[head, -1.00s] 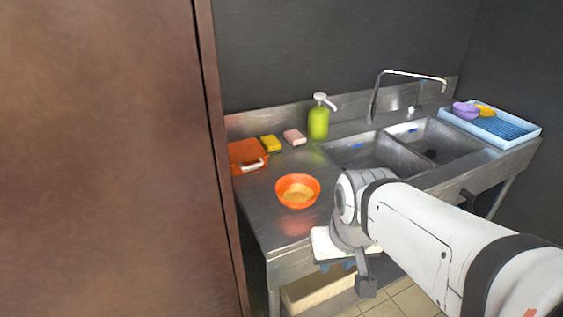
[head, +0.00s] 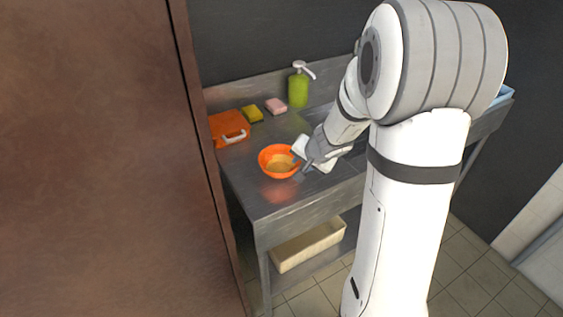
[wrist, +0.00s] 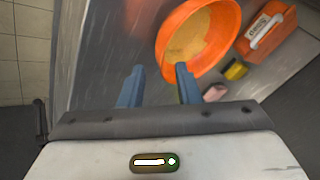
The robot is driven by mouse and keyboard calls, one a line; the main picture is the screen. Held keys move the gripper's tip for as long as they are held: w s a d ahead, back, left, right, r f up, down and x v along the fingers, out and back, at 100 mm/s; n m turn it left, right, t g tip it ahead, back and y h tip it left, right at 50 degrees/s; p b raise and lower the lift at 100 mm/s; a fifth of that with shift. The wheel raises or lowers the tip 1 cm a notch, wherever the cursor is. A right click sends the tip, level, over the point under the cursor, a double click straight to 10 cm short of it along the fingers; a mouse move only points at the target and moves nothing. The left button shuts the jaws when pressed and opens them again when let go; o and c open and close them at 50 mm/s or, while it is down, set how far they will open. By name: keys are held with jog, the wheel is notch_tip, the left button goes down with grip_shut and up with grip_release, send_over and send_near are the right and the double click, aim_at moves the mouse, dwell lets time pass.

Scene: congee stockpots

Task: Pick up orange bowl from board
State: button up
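The orange bowl (head: 268,168), tan inside, sits upright on the metal counter (head: 252,195) near its front left part. My gripper (head: 302,166) is at the bowl's right rim in the head view. In the wrist view the bowl (wrist: 222,52) lies just beyond my gripper (wrist: 158,78). The two blue fingers are apart with nothing clearly held between them. The right finger overlaps the bowl's near edge; the left finger is outside it. I cannot tell whether they touch.
A flat orange item with a pale handle (head: 226,126), a yellow sponge (head: 252,114) and a pink sponge (head: 276,106) lie behind the bowl. A green soap bottle (head: 298,88) stands at the back. A brown panel (head: 90,160) blocks the left. My arm hides the sink.

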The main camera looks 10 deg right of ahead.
aim_at(280, 165)
jog(key=x, duration=0.2)
jog(key=b+x, duration=0.1)
jog(key=x, duration=0.4)
jog(key=shift+s+a, duration=0.1)
jog(key=shift+a, duration=0.2)
jog(key=shift+r, duration=0.1)
jog(key=shift+c, duration=0.3)
grip_shut()
